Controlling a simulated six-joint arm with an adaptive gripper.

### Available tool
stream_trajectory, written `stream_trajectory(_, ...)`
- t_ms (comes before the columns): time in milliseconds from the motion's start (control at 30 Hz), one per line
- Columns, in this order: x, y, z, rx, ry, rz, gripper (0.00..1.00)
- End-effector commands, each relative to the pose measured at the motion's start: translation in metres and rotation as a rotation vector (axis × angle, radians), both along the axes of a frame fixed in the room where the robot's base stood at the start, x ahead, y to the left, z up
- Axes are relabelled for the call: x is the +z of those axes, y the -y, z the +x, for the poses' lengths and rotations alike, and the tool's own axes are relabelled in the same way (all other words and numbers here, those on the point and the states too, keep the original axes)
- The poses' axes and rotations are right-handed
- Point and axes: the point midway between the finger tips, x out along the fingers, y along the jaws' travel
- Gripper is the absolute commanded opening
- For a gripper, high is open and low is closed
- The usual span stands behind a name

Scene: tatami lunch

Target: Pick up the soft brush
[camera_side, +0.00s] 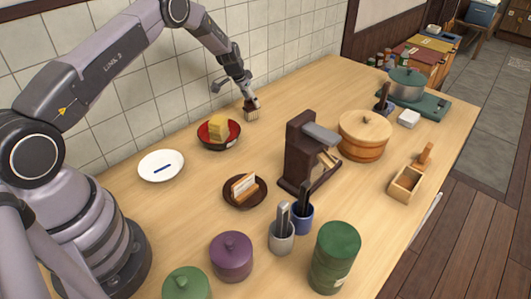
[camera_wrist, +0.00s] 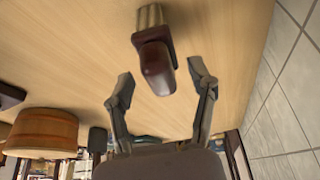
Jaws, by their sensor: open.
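The soft brush (camera_side: 251,114) stands on the wooden table near the tiled wall, with pale bristles down and a dark red-brown handle. In the wrist view the brush (camera_wrist: 155,62) shows its rounded handle toward me and its bristle block at the top. My gripper (camera_side: 246,90) is just above the brush, pointing down. In the wrist view my gripper (camera_wrist: 160,72) is open, with one finger on each side of the handle's end. Gaps show between both fingers and the handle. I cannot tell how deep the handle sits between them.
A red bowl (camera_side: 234,143) with a yellow block stands left of the brush. A white plate (camera_side: 147,176) is farther left. A dark brown stand (camera_side: 299,146) and a wooden tub (camera_side: 363,151) stand to the right. The tiled wall (camera_wrist: 281,115) is close behind. The table around the brush is clear.

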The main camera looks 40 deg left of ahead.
Motion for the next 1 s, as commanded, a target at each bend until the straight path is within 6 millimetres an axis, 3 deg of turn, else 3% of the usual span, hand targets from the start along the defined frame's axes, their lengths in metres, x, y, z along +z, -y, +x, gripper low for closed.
stream_trajectory(233,-0.0014,0.0,0.001,0.0,0.001,0.001,0.56)
stream_trajectory(667,-0.0013,-0.0002,0.0009,0.0,0.001,0.001,0.0)
stream_trajectory(1000,-0.0004,-0.0002,0.001,0.0,0.001,0.001,0.0)
